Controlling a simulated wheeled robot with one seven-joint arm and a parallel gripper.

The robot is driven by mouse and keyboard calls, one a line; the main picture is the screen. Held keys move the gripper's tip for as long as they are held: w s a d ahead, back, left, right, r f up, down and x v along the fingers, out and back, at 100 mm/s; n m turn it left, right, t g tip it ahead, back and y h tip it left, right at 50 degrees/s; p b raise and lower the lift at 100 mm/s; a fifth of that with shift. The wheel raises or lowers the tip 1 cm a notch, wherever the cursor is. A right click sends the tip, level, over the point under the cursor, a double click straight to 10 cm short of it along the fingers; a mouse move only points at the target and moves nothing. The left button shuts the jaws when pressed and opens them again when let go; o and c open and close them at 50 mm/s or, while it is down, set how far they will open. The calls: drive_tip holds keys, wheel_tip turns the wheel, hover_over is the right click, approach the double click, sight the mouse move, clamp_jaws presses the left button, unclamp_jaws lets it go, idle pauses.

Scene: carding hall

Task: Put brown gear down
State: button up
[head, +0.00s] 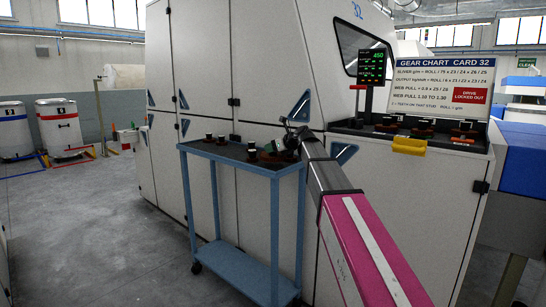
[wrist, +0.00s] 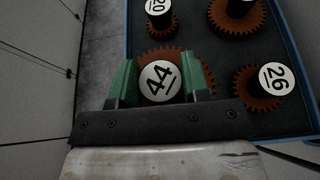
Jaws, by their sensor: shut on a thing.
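The brown gear (wrist: 157,52) has a white cap marked 44. In the wrist view it sits between the green fingers of my gripper (wrist: 160,70), which are shut on its hub. In the head view my gripper (head: 285,146) is over the right part of the blue cart's dark top (head: 228,149). The gear is low over the cart top, near one edge of it; I cannot tell whether it touches the surface. My fingers hide part of its sides.
On the cart top in the wrist view are a gear marked 26 (wrist: 258,88), a piece marked 20 (wrist: 158,12) and another brown gear (wrist: 236,18). A card machine (head: 235,60) stands behind the cart. A shelf (head: 440,138) with several gears is at right.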

sight(276, 154)
drive_tip(key=shift+f, duration=1.75)
drive_tip(key=shift+f, duration=0.15)
drive_tip(key=o, duration=1.1)
drive_tip(key=shift+s+d+r, duration=0.2)
drive_tip(key=shift+s+r, duration=0.05)
drive_tip(key=v, duration=1.1)
drive_tip(key=shift+d+r, duration=0.15)
drive_tip(key=shift+r, duration=0.05)
